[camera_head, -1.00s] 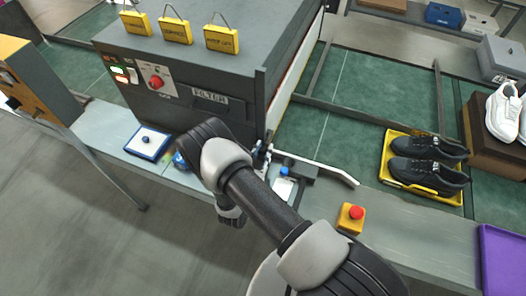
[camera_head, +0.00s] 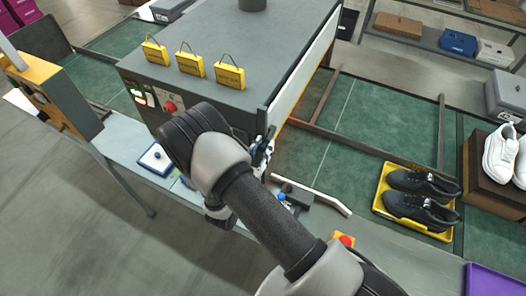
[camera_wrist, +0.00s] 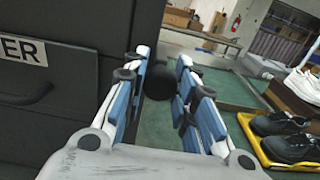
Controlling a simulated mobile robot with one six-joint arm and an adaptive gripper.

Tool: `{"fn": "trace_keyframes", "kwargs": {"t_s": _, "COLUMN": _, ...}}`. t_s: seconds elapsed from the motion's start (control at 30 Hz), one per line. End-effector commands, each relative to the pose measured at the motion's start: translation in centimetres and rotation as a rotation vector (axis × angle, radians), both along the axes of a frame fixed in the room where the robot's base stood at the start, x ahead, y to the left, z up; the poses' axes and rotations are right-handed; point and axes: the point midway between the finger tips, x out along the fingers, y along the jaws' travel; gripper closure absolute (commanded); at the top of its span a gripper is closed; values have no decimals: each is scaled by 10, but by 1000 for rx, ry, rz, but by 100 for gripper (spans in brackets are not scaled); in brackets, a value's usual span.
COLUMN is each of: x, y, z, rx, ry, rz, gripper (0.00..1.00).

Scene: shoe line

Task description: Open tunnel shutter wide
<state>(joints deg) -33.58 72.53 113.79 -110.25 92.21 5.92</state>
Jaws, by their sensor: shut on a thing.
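The tunnel is the dark grey box (camera_head: 225,30) in the head view. Its shutter, a pale panel with a dark edge (camera_head: 305,65), is on the right side and stands raised, its upper part level with or above the box top. My gripper (camera_head: 264,152) is at the box's near right corner, partly hidden behind my arm. In the wrist view, my gripper's blue-padded fingers (camera_wrist: 160,95) close around a dark round handle (camera_wrist: 159,82). The handle's join to the shutter is hidden.
A yellow tray (camera_head: 380,205) with black shoes (camera_head: 425,195) is on the green belt at right. A white angled bar (camera_head: 318,196) and a red button on a yellow box (camera_head: 344,240) are near the front edge. A control panel with a red knob (camera_head: 170,107) is left.

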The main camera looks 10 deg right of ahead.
Motion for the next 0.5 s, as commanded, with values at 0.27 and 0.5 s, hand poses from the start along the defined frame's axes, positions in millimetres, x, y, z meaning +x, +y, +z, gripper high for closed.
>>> {"fn": "trace_keyframes", "kwargs": {"t_s": 0.27, "x": 0, "y": 0, "z": 5, "rx": 0, "ry": -1, "rz": 0, "gripper": 100}}
{"fn": "trace_keyframes", "kwargs": {"t_s": 0.5, "x": 0, "y": 0, "z": 4, "rx": 0, "ry": -1, "rz": 1, "gripper": 68}}
